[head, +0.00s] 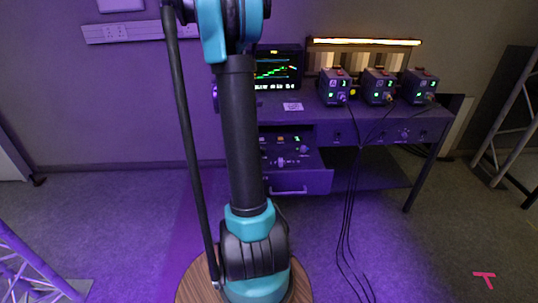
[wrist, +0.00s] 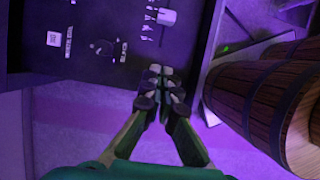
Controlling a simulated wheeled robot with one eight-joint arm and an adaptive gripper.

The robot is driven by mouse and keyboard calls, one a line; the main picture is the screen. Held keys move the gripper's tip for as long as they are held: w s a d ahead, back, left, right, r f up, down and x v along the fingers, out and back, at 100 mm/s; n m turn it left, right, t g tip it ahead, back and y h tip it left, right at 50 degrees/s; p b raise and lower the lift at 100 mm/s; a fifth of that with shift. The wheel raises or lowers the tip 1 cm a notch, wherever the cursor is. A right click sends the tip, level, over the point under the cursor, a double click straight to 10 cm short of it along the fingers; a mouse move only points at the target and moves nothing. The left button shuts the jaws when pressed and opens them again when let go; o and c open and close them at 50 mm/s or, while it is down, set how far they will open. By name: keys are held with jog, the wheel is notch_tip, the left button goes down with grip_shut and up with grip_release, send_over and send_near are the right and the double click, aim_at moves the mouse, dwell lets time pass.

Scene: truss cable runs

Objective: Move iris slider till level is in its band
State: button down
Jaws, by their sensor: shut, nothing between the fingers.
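My gripper (wrist: 160,74) is shut and empty in the wrist view, its fingertips together near the edge of a dark control panel (wrist: 85,18). A pale slider cap (wrist: 166,17) with tick marks beside it is on that panel, beyond the fingertips and apart from them. I cannot read whether it is the iris slider. A round dark knob (wrist: 102,47) sits farther left on the panel. In the head view, a monitor (head: 277,70) on the desk shows a stepped green trace; its level and band are too small to read. My gripper is outside the head view.
A desk (head: 300,111) carries three boxes with green displays, including the left one (head: 335,87). A drawer-like panel (head: 305,182) with controls juts out below the desktop. Black cables (head: 350,200) hang to the floor. Metal truss (head: 508,112) stands at the right.

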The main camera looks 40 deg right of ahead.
aim_at(281, 162)
jog(key=x, duration=0.9)
jog(key=shift+f, duration=0.45)
jog(key=shift+s+d, duration=0.35)
jog(key=shift+d, duration=0.2)
jog(key=shift+s+d, duration=0.35)
jog(key=shift+d, duration=0.2)
jog(key=shift+s+d, duration=0.35)
jog(key=shift+d, duration=0.25)
